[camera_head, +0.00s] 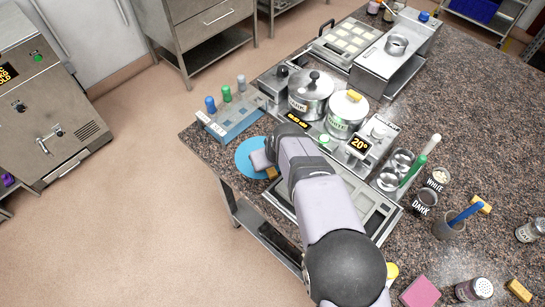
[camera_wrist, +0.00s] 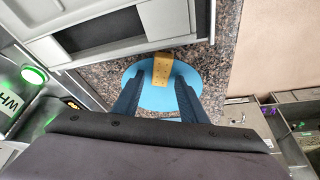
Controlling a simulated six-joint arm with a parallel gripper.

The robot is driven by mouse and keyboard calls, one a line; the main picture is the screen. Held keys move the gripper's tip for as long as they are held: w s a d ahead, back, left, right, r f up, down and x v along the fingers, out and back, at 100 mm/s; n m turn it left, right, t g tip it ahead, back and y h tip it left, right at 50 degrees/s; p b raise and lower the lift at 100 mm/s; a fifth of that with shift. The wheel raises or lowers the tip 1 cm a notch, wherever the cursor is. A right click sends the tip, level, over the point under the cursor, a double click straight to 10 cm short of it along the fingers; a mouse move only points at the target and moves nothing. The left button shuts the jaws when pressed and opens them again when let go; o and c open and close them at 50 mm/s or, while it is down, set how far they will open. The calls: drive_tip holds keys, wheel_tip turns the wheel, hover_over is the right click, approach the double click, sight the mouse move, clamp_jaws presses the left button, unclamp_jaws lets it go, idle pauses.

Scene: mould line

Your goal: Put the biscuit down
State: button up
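The biscuit (camera_wrist: 158,78) is a golden-brown bar with small holes, between my fingers in the wrist view. It lies over the round light-blue mat (camera_wrist: 155,97), near its edge. In the head view the biscuit (camera_head: 271,173) shows as a small brown patch beside my gripper, at the right edge of the blue mat (camera_head: 245,162). My gripper (camera_wrist: 161,80) points down at the mat, and its dark fingers stand apart on either side of the biscuit, with blue showing between. In the head view my gripper and wrist hide part of the mat and biscuit. Exact height is unclear.
Two lidded pots (camera_head: 311,92) and a machine reading 20° (camera_head: 360,147) stand to the right. A metal mould tray (camera_head: 374,208) lies partly under my arm. The worktop's left edge is close to the mat.

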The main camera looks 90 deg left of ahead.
drive_tip(key=b+v, duration=0.4)
drive_tip(key=v, duration=0.8)
